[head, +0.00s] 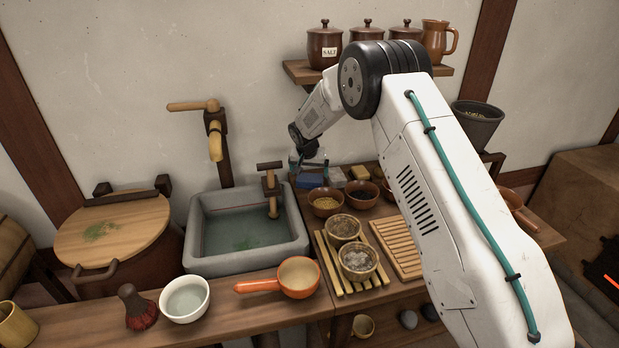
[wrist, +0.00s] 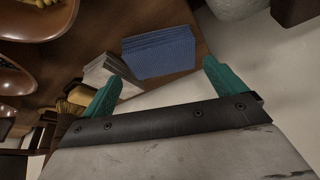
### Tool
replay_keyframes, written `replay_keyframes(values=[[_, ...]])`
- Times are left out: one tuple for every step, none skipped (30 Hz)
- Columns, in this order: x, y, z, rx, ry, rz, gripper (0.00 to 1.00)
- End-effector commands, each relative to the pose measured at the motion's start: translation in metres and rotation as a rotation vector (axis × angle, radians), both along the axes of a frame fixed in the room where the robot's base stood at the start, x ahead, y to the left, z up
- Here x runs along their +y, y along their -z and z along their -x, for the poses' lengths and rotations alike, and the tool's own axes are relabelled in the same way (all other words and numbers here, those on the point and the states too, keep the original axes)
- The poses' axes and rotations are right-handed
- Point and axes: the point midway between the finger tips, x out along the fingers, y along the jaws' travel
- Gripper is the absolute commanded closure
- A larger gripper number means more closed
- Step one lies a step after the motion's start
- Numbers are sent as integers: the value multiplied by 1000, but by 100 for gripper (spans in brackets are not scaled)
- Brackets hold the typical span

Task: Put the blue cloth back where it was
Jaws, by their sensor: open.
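A folded blue cloth (wrist: 158,53) lies on the wooden counter in the wrist view, just beyond the fingertips. In the head view the blue cloth (head: 309,181) shows small at the back of the counter, right of the stone sink, partly behind my gripper. My gripper (wrist: 163,82) is open, with its two green fingers apart and nothing held between them. In the head view my gripper (head: 308,160) is near the wall, above the cloth. I cannot tell whether the fingers touch the cloth.
A pale folded stack (wrist: 108,72) lies beside the cloth, with a brush-like thing (wrist: 74,97) near it. The stone sink (head: 299,225) with its tap stands left of the cloth. Brown bowls (head: 325,202) stand in front. A shelf (head: 300,72) with jars hangs above.

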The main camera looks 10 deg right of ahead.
Motion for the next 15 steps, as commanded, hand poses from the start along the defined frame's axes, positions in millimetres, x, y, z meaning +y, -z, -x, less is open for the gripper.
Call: replay_keyframes(values=[[2, -13, 4, -3, -1, -1, 4], [3, -18, 6, -2, -2, -1, 4], [5, -27, 9, -3, -2, 0, 4], [6, -31, 12, -1, -1, 0, 4], [6, -37, 14, -1, -1, 0, 4], [8, -43, 16, -1, -1, 0, 4], [8, -47, 18, -1, -1, 0, 4], [9, -51, 19, -1, -2, -1, 4], [10, -55, 21, -1, -1, 0, 4], [10, -58, 22, 0, -1, 0, 4], [10, -60, 23, 0, -1, 0, 4], [11, -63, 24, 0, 0, -1, 4], [11, -65, 25, 0, 0, -1, 4], [11, -66, 25, 0, 0, -1, 4], [11, -66, 26, 1, 0, 0, 4]])
